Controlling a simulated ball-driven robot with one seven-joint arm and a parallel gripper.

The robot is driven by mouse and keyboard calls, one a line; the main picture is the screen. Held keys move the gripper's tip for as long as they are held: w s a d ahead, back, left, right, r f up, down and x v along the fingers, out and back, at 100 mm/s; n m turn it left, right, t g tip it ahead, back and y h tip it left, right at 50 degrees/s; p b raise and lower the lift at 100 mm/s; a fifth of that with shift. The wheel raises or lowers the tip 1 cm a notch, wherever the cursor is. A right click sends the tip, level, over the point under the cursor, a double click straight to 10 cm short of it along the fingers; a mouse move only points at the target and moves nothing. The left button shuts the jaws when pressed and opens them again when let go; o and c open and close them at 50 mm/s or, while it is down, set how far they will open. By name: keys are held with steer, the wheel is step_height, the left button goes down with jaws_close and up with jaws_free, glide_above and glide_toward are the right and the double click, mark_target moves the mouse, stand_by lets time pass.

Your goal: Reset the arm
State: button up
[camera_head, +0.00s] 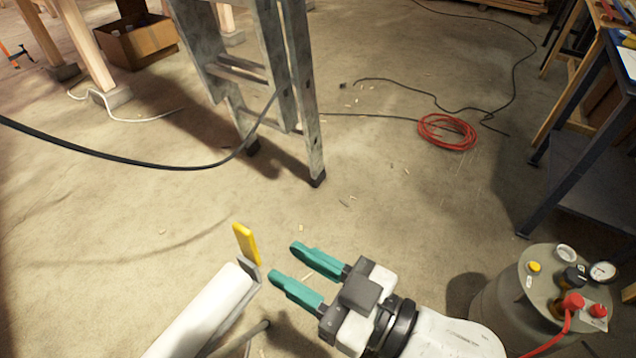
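My gripper (298,269) shows in the lower middle of the head view, at the end of my white arm, which comes in from the bottom right. Its two teal fingers point to the upper left and stand apart, with only bare floor seen between them. Nothing is held. A white bar-like part (205,318) with a grey end and a yellow tab (246,244) lies just left of the fingers. I see a gap between it and the fingertips in this view, but I cannot tell the depth between them.
A metal stepladder (308,110) stands ahead, with a black cable crossing it. A red coiled hose (447,132) lies on the floor. A grey pressure tank (510,310) with a gauge is at the lower right, near a dark blue workbench frame (572,190). A cardboard box (140,42) is at the back left.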

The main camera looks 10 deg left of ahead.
steer(key=d+f+m+h, duration=0.6)
steer(key=d+f+h, duration=0.3)
steer(key=d+f, duration=0.65)
steer(key=s+d+f+m+g+h, duration=0.25)
steer(key=s+d+f, duration=0.2)
steer(key=d, duration=0.25)
steer(key=s+d+f+m+g+h, duration=0.1)
steer(key=s+d+f+m+h, duration=0.2)
steer(key=s+d, duration=0.25)
steer(key=s+d+f+m+g+h, duration=0.25)
steer(key=s+d+f, duration=0.2)
steer(key=d, duration=0.25)
step_height(320, 180, up, 29)
steer(key=p, duration=2.9)
steer(key=shift+w+a+m+t, duration=0.2)
steer(key=shift+w+m+t, duration=0.1)
steer(key=shift+t, duration=0.1)
